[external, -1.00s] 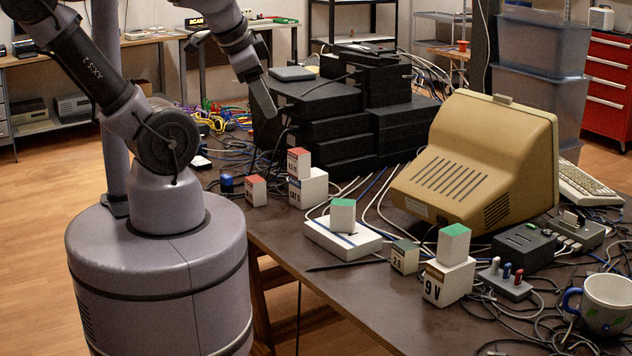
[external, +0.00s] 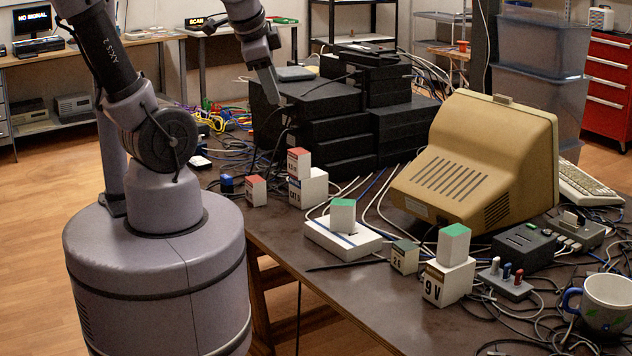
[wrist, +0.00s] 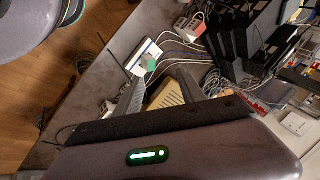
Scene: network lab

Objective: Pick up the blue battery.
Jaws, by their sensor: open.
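The blue battery (external: 227,183) appears in the external view as a small dark-blue block at the left edge of the table, left of a red-topped white block. I cannot make it out in the wrist view. My gripper (external: 272,98) is open and empty, high above the table near the black stacked boxes, up and to the right of the blue block in the external view. In the wrist view, the two fingers of my gripper (wrist: 160,75) are spread apart with nothing held between them.
Red-topped blocks (external: 255,190) stand close to the blue block. Black boxes (external: 335,130) are stacked behind, with loose cables around. The front-left table strip is fairly clear.

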